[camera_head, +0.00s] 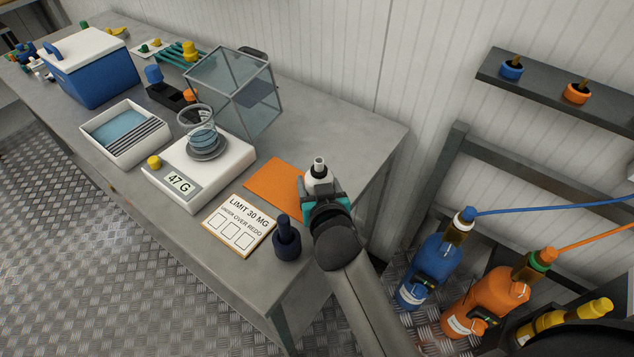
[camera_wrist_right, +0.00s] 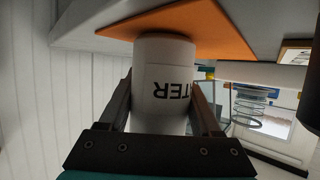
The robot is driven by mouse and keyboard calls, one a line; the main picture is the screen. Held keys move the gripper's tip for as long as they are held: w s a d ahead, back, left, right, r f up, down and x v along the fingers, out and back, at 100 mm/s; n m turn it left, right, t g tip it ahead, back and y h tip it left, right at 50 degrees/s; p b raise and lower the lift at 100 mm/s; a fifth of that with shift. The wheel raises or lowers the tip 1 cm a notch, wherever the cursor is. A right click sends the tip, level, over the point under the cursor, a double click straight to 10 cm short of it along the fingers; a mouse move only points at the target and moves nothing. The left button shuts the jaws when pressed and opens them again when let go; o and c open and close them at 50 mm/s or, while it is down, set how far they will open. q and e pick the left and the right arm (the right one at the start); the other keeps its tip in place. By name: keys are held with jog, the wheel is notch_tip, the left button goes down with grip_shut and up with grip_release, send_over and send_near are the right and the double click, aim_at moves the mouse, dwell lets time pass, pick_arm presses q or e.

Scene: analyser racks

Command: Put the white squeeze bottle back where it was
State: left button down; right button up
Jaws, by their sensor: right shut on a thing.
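The white squeeze bottle (camera_head: 318,176) has a grey nozzle and is upright at the right end of the bench, by the right edge of the orange mat (camera_head: 272,184). In the right wrist view the bottle (camera_wrist_right: 163,85) shows part of a label reading "TER". My right gripper (camera_head: 322,196) is shut on the bottle, with a finger on each side. In the right wrist view the bottle's base is close to the orange mat (camera_wrist_right: 190,28); I cannot tell whether it touches. My left gripper is not in view.
A balance (camera_head: 187,190) reading 47 G carries a glass beaker (camera_head: 199,127). A clear box (camera_head: 240,90) stands behind. Blue (camera_head: 430,270) and orange (camera_head: 487,302) bottles stand to the right, beyond the bench.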

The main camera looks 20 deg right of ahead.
jog(key=o, duration=0.6)
jog(key=shift+f, duration=0.2)
jog(key=o, duration=0.5)
jog(key=shift+r, duration=0.15)
